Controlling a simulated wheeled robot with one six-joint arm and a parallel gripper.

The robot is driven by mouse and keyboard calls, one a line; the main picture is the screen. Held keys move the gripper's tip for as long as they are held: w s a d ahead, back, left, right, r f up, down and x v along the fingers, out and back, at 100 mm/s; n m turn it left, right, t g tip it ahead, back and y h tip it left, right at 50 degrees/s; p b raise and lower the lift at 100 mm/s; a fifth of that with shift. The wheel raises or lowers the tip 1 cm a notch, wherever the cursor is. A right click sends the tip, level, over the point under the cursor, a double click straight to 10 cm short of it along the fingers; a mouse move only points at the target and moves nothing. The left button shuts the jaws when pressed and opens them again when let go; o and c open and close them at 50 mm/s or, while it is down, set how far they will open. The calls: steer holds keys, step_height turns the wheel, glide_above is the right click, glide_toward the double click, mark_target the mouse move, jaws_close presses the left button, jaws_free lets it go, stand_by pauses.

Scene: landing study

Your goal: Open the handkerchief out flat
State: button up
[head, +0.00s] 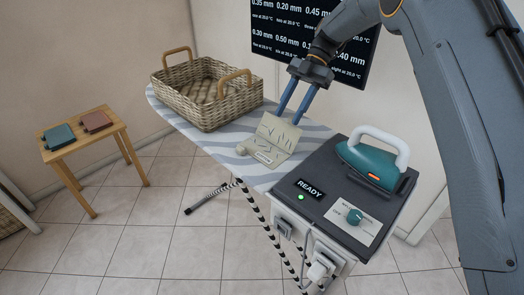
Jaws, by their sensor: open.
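The handkerchief (263,155) is a small cream cloth with grey marks, lying on the striped ironing board (222,139). It is not flat: its far part rises as a tilted panel, and a rounded bit sticks out at the left. My gripper (288,118) has two blue fingers pointing down at the upper edge of the raised panel. The fingers are apart, so it is open. Whether the fingertips touch the cloth, or stand in front of or behind its edge, I cannot tell.
A wicker basket (192,105) stands on the board to the left. A teal iron (366,166) rests on a dark station (322,207) with a lit green light, close right of the cloth. A wooden side table (88,135) holds two flat items. A screen (275,29) hangs behind.

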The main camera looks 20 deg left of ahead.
step_height(320, 180, up, 10)
steer(key=w, duration=0.1)
steer(key=shift+w+d+r, duration=0.15)
steer(key=shift+w+d, duration=0.25)
steer(key=shift+d, duration=0.05)
stand_by(0.3)
stand_by(0.8)
